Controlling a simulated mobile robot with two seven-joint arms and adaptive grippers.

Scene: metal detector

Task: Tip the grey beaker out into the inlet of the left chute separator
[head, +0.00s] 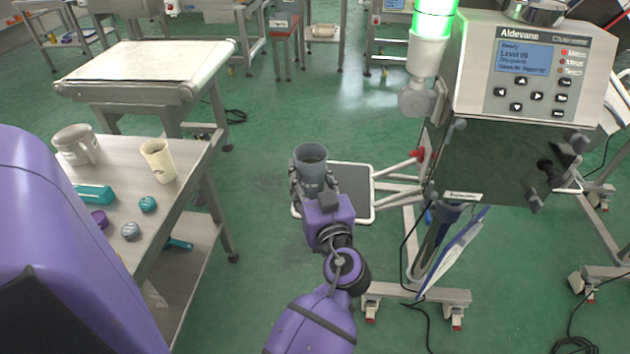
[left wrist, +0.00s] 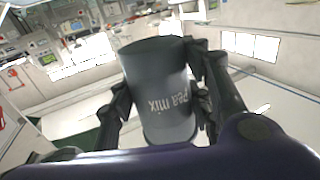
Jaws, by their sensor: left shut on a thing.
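My left gripper (head: 314,188) is shut on the grey beaker (head: 311,160), its fingers on both sides of the wall. The beaker looks roughly upright, open end up, above the floor and left of the separator. In the left wrist view the beaker (left wrist: 160,85) sits between the fingers (left wrist: 165,105) and carries lettering like "PEA MIX". Its contents cannot be made out. A separator (head: 530,65) with a screen and keypad stands at the right. A round metal piece (head: 540,12) on its top, perhaps the inlet, is cut by the frame edge. My right gripper is not in view.
A green lamp (head: 433,22) stands left of the separator's panel. Green floor lies open between.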

